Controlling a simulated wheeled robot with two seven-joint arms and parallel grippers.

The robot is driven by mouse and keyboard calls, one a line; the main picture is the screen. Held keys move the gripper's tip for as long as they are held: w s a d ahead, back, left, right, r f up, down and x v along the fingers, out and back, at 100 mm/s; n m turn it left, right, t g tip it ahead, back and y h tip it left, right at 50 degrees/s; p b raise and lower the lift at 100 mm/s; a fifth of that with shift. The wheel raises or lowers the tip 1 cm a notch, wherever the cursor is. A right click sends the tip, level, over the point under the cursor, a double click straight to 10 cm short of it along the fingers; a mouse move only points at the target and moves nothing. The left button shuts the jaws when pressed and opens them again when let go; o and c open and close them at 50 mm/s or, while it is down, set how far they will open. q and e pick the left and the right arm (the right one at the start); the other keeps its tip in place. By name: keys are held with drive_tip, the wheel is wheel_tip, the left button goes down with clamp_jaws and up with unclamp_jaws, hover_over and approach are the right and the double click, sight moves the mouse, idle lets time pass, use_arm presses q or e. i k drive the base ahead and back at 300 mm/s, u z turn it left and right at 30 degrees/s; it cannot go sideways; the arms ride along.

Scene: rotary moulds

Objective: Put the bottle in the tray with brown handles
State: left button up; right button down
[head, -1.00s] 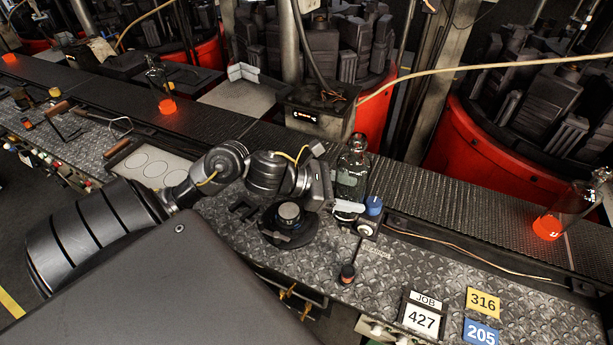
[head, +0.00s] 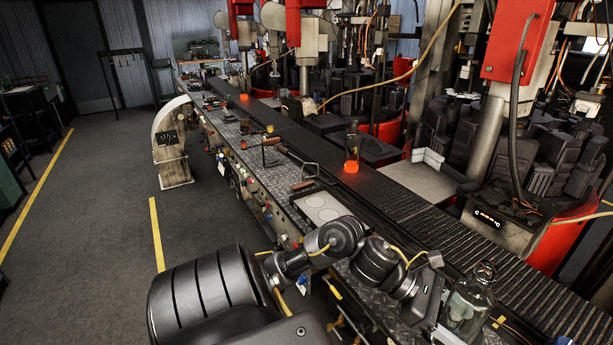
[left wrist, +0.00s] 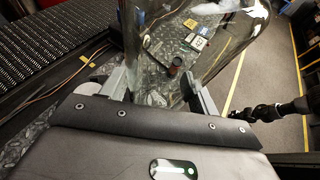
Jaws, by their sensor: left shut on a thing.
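The clear glass bottle (head: 468,305) is upright at the lower right of the head view. My left gripper (head: 440,325) is shut on it from its left side. In the left wrist view the bottle (left wrist: 160,75) fills the space between the two fingers of my left gripper (left wrist: 163,92). Its base is hidden in the head view, so I cannot tell how high it is held. The tray (head: 322,206), pale with round outlines, lies on the bench to the left of the bottle, beyond my left arm. A brown handle (head: 303,185) shows at its far end.
Hand tools with brown grips (head: 271,141) lie on the bench farther back. A glowing orange bottle (head: 352,158) stands on the dark conveyor (head: 400,207) alongside. A dark jointed shape (left wrist: 275,110) at the right of the wrist view is unclear.

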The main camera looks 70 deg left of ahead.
sight(329, 213)
drive_tip(key=u, duration=0.3)
drive_tip(key=k, duration=0.4)
drive_tip(key=u, duration=0.95)
drive_tip(key=i, duration=1.15)
drive_tip(key=z, duration=0.45)
